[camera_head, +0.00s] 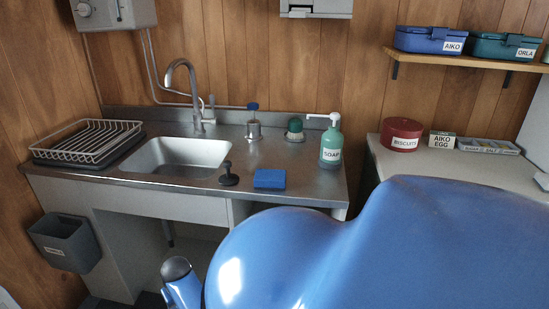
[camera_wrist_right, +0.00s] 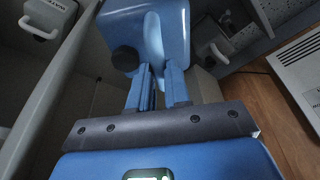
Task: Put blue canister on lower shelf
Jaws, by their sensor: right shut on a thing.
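The blue canister (camera_wrist_right: 172,30) is in the right wrist view, at the top middle, with a round dark cap (camera_wrist_right: 125,59) at its lower left. My right gripper (camera_wrist_right: 158,72) is shut on it, the blue fingers closed around its narrow near part. The fingers hide some of that part. What lies under the canister is hidden, so I cannot tell whether it touches a surface. The lower shelf cannot be made out for certain. The canister and both grippers are not visible in the head view, where a large blue part of my arm fills the lower right.
In the right wrist view, a white water container (camera_wrist_right: 48,16) stands at upper left behind a grey panel edge (camera_wrist_right: 62,75). A white slotted unit (camera_wrist_right: 302,80) stands at right. The head view shows a sink counter (camera_head: 205,188).

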